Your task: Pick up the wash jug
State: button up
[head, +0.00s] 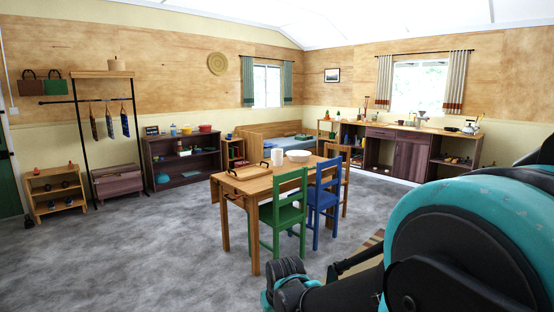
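A white jug-like vessel (276,157) stands upright on the wooden dining table (252,189), just left of a white bowl (299,156). It looks like the wash jug, but it is small and I cannot be sure. My teal and black arm fills the lower right. Its end, with what seems to be my gripper (287,287), is low at the bottom edge, in front of the table and well apart from the vessel. The fingertips do not show clearly, so I cannot tell whether it is open or shut.
A green chair (283,218) and a blue chair (322,195) stand at the table's right side. A wooden tray (246,173) lies on its near left end. A kettle (470,127) sits on the far right counter. Grey floor (140,255) at the left is clear.

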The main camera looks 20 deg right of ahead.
aim_at(276, 154)
jog(key=i+l+z, duration=0.35)
jog(key=i+l, duration=0.25)
jog(key=i, duration=1.35)
jog(key=i+l+z, duration=0.1)
jog(key=i+z, duration=0.25)
jog(key=i, duration=1.65)
jog(key=k+j, duration=0.3)
jog(key=k+j+z, duration=0.15)
jog(key=k+j, duration=0.25)
jog(key=j, duration=0.2)
jog(key=k+j+z, duration=0.15)
jog(key=k+j, duration=0.25)
jog(key=j, duration=0.2)
jog(key=k+j+z, duration=0.1)
jog(key=j+z, duration=0.3)
jog(key=j, duration=1.05)
jog(key=i+j+z, duration=0.2)
jog(key=j, duration=0.7)
jog(key=i+j+z, duration=0.2)
jog(key=j, duration=0.7)
jog(key=j+z, duration=0.25)
jog(key=j, duration=0.65)
